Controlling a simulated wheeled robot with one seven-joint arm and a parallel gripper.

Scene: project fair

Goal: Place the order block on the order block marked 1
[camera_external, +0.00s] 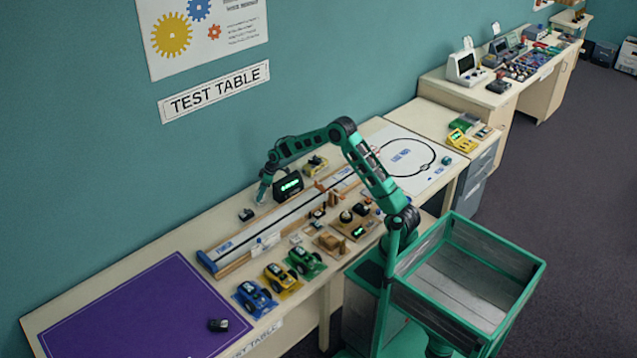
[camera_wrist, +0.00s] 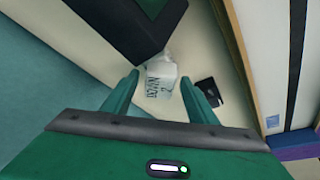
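My gripper (camera_external: 263,197) reaches down over the back of the test table, left of a black box with a green display. In the wrist view my gripper (camera_wrist: 160,76) is open. A small white block (camera_wrist: 161,80) with dark writing, seemingly with a 2, sits between and just beyond the fingertips, with a gap on each side. A small black block (camera_wrist: 208,92) lies right of the right finger; in the external view a small dark block (camera_external: 246,214) lies beside my gripper. The white block cannot be made out externally. I cannot make out any block marked 1.
The black display box (camera_external: 288,187) stands close to my gripper, with a long track (camera_external: 285,222) in front. Toy cars (camera_external: 256,298) stand at the table's front edge. A purple mat (camera_external: 140,310) on the left is mostly clear, bearing one small black object (camera_external: 218,325).

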